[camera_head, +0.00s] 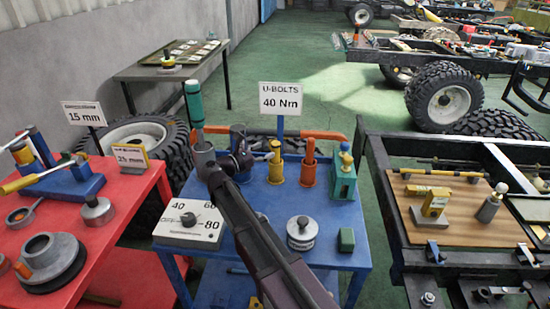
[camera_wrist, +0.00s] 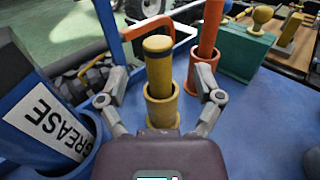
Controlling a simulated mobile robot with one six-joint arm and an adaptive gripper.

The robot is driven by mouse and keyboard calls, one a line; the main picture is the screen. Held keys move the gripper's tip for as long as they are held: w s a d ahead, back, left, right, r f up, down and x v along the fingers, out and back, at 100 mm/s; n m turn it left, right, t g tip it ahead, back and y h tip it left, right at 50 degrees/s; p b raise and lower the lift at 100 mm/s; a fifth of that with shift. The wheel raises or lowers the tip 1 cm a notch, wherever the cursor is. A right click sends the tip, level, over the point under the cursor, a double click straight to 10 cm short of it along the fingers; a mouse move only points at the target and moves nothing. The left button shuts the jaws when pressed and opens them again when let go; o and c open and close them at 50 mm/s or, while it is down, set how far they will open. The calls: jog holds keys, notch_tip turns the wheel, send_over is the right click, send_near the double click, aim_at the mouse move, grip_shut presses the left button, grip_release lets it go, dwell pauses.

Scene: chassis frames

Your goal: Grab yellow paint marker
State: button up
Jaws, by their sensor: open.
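The yellow paint marker (camera_wrist: 158,65) stands upright in a yellow cup-like holder (camera_wrist: 161,106) in the middle of the wrist view. It has a dark band near its top. In the head view the marker (camera_head: 275,150) stands on the blue table, just right of my gripper (camera_head: 243,148). In the wrist view my gripper (camera_wrist: 161,86) is open, with one finger left of the marker and holder and one right. No contact with the marker is visible. My arm hides part of the table in the head view.
An orange marker in an orange holder (camera_wrist: 205,75) stands close by the right finger. A grease container (camera_wrist: 45,110) in a blue holder is at the left. A green block (camera_head: 343,184) stands farther right on the blue table (camera_head: 345,258). A torque sign (camera_head: 281,98) rises behind.

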aim_at(276, 143)
jog(key=shift+w, duration=0.1)
jog(key=shift+x, duration=2.55)
grip_shut()
